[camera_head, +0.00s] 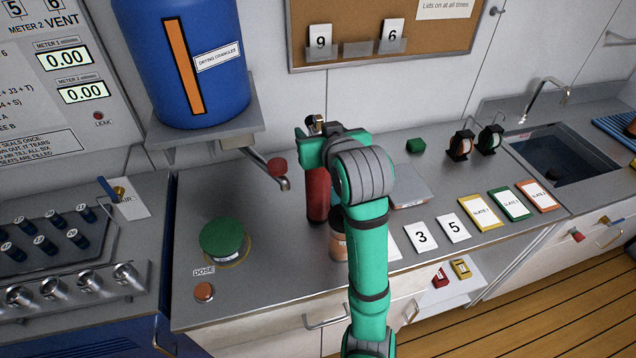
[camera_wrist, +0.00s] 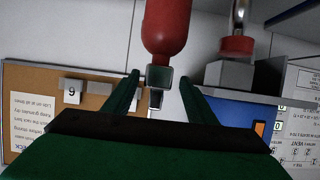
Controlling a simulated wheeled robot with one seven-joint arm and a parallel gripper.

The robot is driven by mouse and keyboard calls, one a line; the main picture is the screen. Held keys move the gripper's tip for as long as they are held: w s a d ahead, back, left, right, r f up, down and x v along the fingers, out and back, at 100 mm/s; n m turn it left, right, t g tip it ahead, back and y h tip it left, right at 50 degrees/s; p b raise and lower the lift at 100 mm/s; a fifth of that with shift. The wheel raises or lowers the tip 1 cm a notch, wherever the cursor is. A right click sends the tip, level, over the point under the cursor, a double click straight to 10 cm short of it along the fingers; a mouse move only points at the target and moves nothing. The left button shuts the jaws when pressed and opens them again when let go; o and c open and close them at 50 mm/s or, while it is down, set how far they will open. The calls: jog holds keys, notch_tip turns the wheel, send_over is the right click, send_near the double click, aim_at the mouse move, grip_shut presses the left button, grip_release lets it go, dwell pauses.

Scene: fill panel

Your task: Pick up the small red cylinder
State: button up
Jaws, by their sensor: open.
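The small red cylinder (camera_head: 317,196) stands upright on the steel counter, partly hidden behind my arm in the head view. In the wrist view, which is upside down, its red body (camera_wrist: 167,25) fills the top centre, with a dark grey-green neck and valve below it. My gripper (camera_head: 313,132) is at the cylinder's top in the head view. In the wrist view my gripper (camera_wrist: 158,82) is open, with one finger on each side of the neck. Gaps show between the fingers and the neck, so the jaws do not appear to grip it.
A tap with a red knob (camera_head: 277,167) juts out left of the cylinder, under the blue drum (camera_head: 186,60). An orange-brown jar (camera_head: 337,236) stands close in front, partly behind my arm. A green-lidded dish (camera_head: 223,238) is at left. A grey flat box (camera_head: 408,188) lies right.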

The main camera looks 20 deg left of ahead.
jog(key=x, duration=0.5)
jog(key=shift+d+f, duration=0.15)
jog(key=shift+d, duration=0.05)
grip_shut()
dwell(1.1)
